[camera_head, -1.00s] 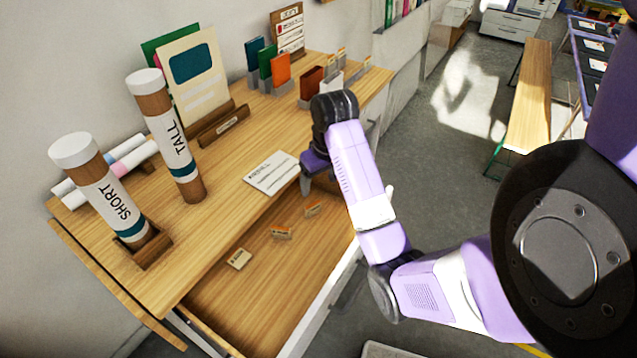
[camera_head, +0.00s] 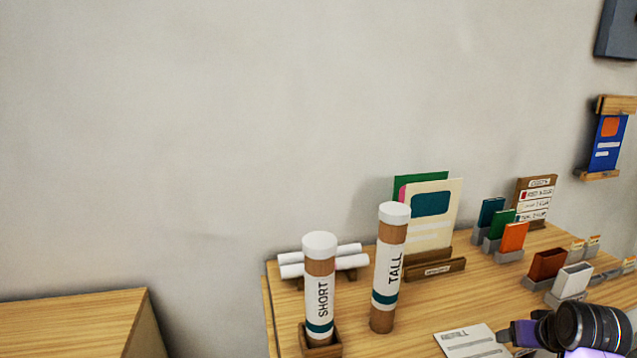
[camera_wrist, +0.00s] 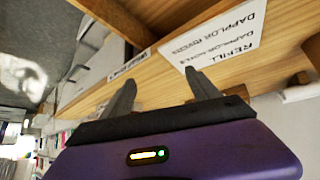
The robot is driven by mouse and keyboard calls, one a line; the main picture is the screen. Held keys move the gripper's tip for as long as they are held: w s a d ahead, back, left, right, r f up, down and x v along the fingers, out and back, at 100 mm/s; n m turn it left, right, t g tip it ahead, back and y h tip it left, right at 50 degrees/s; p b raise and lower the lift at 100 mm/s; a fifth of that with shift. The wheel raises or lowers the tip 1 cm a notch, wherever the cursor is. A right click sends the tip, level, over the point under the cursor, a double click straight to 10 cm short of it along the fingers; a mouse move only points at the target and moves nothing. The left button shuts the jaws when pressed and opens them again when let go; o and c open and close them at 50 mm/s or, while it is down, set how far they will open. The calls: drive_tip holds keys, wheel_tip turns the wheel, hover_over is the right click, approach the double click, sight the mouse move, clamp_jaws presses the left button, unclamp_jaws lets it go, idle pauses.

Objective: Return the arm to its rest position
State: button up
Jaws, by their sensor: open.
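My gripper (camera_head: 519,333) is at the lower right of the head view, over the desk beside the white refill card (camera_head: 470,341). Most of my arm is out of that view. In the wrist view my gripper (camera_wrist: 160,95) has its two grey fingers spread apart with nothing between them. The refill card (camera_wrist: 215,35) lies on the wooden desk top (camera_wrist: 150,82) beyond the fingers. I cannot tell the exact height of the fingers above the desk.
Tubes marked SHORT (camera_head: 319,295) and TALL (camera_head: 391,265) stand upright on the desk. Behind are white rolls (camera_head: 325,258) and a card holder (camera_head: 436,269). Small coloured boxes (camera_head: 513,240) stand to the right. Another wooden table (camera_head: 70,320) is at the lower left.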

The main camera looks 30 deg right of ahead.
drive_tip(key=w+a+t+h, duration=0.2)
drive_tip(key=w+a, duration=0.1)
drive_tip(key=shift+w+a+r+t, duration=0.1)
drive_tip(key=shift+a+r+t, duration=0.05)
drive_tip(key=shift+r+t, duration=0.25)
drive_tip(key=a, duration=0.2)
drive_tip(key=a+t, duration=0.1)
drive_tip(key=a, duration=0.1)
drive_tip(key=w+a+t+h, duration=0.1)
drive_tip(key=a, duration=0.1)
drive_tip(key=shift+a+r, duration=0.15)
drive_tip(key=shift+r, duration=0.2)
drive_tip(key=s+a+r+n+t+y, duration=0.1)
drive_tip(key=s+a+t, duration=0.1)
drive_tip(key=s+a, duration=0.5)
drive_tip(key=s+a+r+n+t+y, duration=0.1)
drive_tip(key=s+a+r+n+t, duration=0.15)
drive_tip(key=a, duration=0.85)
drive_tip(key=s+a+r+n+t+y, duration=0.1)
drive_tip(key=s+a+t, duration=0.1)
drive_tip(key=s+a, duration=0.5)
drive_tip(key=s+a+f+n+g+y, duration=0.2)
drive_tip(key=s+a+y, duration=0.3)
drive_tip(key=s+a, duration=0.3)
drive_tip(key=shift+s+a+f+n, duration=0.15)
drive_tip(key=shift+a+f+n, duration=0.35)
drive_tip(key=shift+n, duration=0.25)
